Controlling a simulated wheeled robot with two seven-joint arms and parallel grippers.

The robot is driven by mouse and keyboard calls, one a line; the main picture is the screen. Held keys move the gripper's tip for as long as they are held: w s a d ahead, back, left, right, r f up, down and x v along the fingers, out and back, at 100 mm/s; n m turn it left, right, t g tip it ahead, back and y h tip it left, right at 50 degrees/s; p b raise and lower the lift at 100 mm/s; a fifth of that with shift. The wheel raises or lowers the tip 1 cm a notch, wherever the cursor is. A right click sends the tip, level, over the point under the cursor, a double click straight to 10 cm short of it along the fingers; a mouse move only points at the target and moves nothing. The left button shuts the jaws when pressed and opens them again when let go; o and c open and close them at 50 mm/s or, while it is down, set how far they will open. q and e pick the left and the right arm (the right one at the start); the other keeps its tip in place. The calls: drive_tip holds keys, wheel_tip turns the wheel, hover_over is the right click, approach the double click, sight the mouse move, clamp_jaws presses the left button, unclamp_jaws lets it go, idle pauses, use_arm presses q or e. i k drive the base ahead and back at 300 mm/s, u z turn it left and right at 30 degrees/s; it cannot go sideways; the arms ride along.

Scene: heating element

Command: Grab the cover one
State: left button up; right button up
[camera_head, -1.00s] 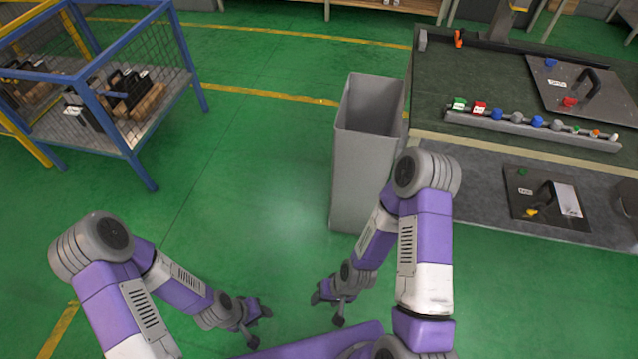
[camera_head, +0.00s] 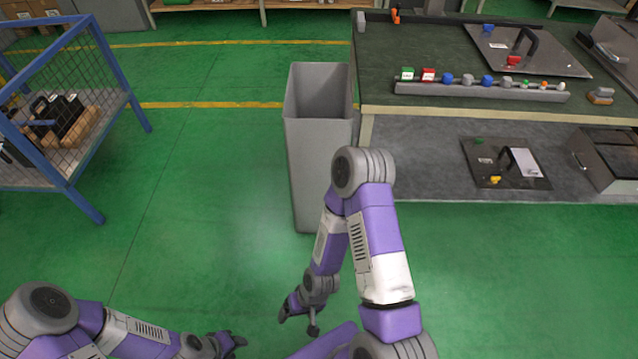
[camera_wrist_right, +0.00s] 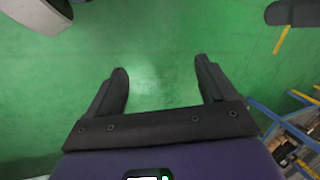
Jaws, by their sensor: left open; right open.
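A dark flat plate with a black arched handle (camera_head: 528,50), which looks like a cover, lies on the workbench top at the upper right of the head view. A smaller dark plate with a handle (camera_head: 505,163) lies on the lower shelf. I cannot tell which one is cover one. My left gripper (camera_head: 238,343) is at the bottom, low and far from both plates. My right gripper (camera_head: 298,318) is also low, left of and in front of the bench. In the right wrist view my right gripper (camera_wrist_right: 162,88) is open and empty over green floor.
A tall grey bin (camera_head: 318,150) stands at the left end of the workbench (camera_head: 430,70). A grey strip with several coloured knobs (camera_head: 480,91) lies along the bench's front. A blue-framed mesh cart (camera_head: 75,120) stands at left. Floor before the bench is clear.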

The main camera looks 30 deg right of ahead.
sight(540, 53)
drive_tip(key=z, duration=2.2)
